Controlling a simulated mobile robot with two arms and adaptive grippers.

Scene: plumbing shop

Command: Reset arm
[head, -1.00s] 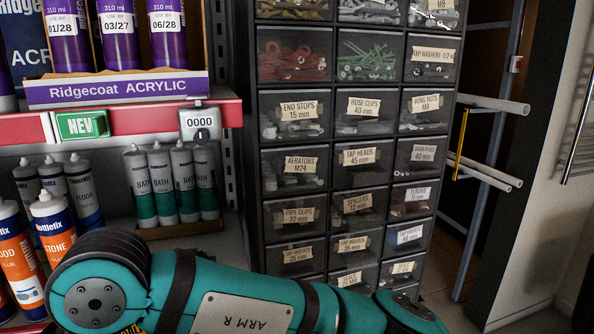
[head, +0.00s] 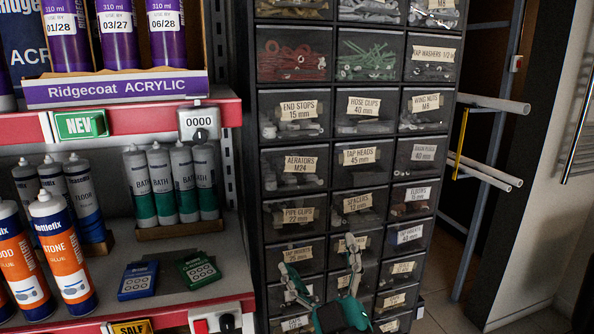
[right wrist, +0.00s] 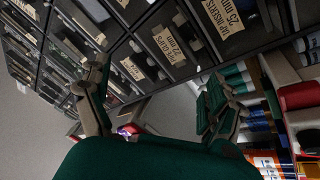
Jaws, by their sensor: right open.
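My right gripper (head: 318,254) shows at the bottom of the head view, with its two fingers spread and pointing up in front of the lower drawers. It also shows in the right wrist view (right wrist: 155,72), where the fingers stand wide apart with nothing between them. My right arm's teal part shows at the bottom edge of the head view; most of the arm is out of the picture. My left gripper is not in view.
The labelled drawer cabinet (head: 334,144) stands close behind the gripper. Left of it, the shelf (head: 150,262) holds orange-and-blue tubes (head: 62,245), grey-green tubes (head: 160,185), a blue pack (head: 138,281) and a green pack (head: 199,268). Pipes (head: 492,103) stick out at right.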

